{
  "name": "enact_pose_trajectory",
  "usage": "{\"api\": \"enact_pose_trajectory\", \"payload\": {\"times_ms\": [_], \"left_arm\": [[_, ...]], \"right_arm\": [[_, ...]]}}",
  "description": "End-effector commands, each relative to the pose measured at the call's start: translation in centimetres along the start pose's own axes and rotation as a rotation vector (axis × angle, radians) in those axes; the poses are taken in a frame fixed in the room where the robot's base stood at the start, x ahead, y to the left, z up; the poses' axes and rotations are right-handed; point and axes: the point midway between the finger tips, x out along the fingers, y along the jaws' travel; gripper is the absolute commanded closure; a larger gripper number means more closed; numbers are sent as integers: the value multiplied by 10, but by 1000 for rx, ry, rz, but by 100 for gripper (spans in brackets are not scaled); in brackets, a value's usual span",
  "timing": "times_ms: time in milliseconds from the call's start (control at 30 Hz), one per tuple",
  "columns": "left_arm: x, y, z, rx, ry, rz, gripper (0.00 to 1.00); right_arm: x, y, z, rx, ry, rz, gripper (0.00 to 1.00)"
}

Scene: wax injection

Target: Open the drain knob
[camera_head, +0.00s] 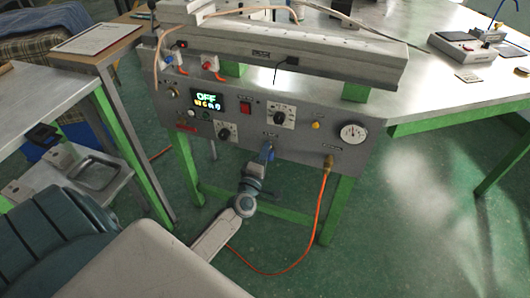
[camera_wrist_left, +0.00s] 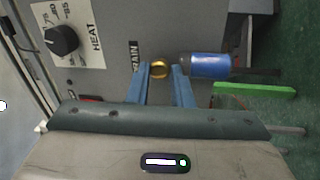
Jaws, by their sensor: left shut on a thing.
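The drain knob has a blue cylindrical handle (camera_wrist_left: 208,66) and a round brass fitting (camera_wrist_left: 160,68), beside the DRAIN label on the grey panel. In the left wrist view the handle lies to the right, pointing sideways. My left gripper (camera_wrist_left: 160,78) has its two blue fingers at the knob, one on each side of the brass fitting, and is shut on it. The right finger is close to the handle's end. In the head view my left gripper (camera_head: 266,161) reaches up to the panel's lower middle; its fingers and the small blue knob blend together there. My right gripper is not in view.
The control panel carries a display (camera_head: 208,101) reading OFF, a red switch (camera_head: 246,108), a heat dial (camera_wrist_left: 64,40) and a gauge (camera_head: 352,132). An orange hose (camera_head: 321,205) hangs from its lower right. A green-legged side table (camera_head: 50,85) stands left.

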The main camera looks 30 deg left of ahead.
Motion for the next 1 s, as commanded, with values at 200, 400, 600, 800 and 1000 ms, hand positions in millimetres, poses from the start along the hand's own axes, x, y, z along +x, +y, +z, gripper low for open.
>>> {"api": "enact_pose_trajectory", "payload": {"times_ms": [200, 400, 600, 800, 1000], "left_arm": [[0, -1, 0, -89, 16, -1, 100], [0, -1, 0, -126, 23, -1, 100], [0, -1, 0, -134, 25, -1, 100], [0, -1, 0, -133, 24, -1, 100], [0, -1, 0, -132, 24, -1, 59]], "right_arm": [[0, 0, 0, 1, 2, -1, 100], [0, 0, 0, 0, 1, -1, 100], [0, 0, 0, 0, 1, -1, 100], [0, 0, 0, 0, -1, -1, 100], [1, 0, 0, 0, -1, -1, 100]]}}
